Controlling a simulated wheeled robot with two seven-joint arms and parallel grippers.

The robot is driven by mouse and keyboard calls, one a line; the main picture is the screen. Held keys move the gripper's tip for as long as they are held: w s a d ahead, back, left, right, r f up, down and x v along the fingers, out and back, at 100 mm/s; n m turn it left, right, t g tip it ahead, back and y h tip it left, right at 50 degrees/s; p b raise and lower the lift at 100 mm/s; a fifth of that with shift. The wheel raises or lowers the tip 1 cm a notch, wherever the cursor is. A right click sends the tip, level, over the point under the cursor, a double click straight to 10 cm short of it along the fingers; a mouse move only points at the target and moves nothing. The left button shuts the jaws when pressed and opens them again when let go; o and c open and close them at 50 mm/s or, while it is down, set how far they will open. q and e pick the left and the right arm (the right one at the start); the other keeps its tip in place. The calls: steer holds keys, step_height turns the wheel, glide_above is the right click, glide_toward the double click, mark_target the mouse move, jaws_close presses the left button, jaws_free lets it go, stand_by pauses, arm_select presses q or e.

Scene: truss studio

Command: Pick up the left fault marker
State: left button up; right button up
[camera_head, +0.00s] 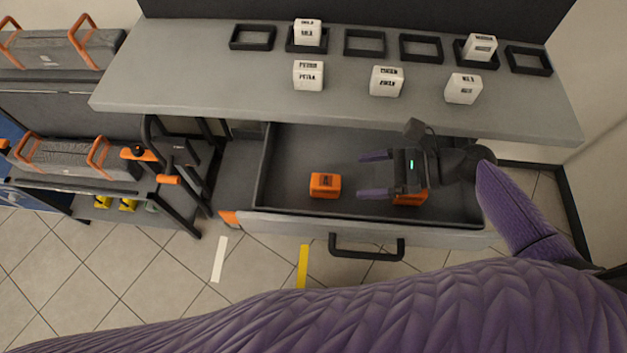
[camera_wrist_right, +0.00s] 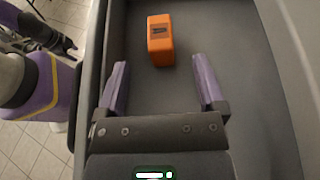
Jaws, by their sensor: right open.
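The left fault marker (camera_head: 325,185) is an orange block with a dark mark on top, lying in the open drawer (camera_head: 290,140). It also shows in the right wrist view (camera_wrist_right: 161,42), ahead of the fingers and between their lines. A second orange marker (camera_head: 409,198) lies farther right in the drawer, partly hidden under my right gripper. My right gripper (camera_head: 374,174) is open and empty over the drawer, its purple fingers pointing left toward the left marker, with a gap between.
Several white labelled blocks (camera_head: 308,75) and dark square frames (camera_head: 364,42) are on the grey worktop (camera_head: 200,60) above the drawer. The drawer's handle (camera_head: 366,252) faces the front. A shelf with orange-handled cases (camera_head: 75,155) stands at the left.

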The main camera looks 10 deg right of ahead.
mark_target(328, 180)
steer(key=x, duration=0.6)
steer(key=shift+a+f+b, duration=0.25)
steer(key=shift+b, duration=0.15)
jaws_close()
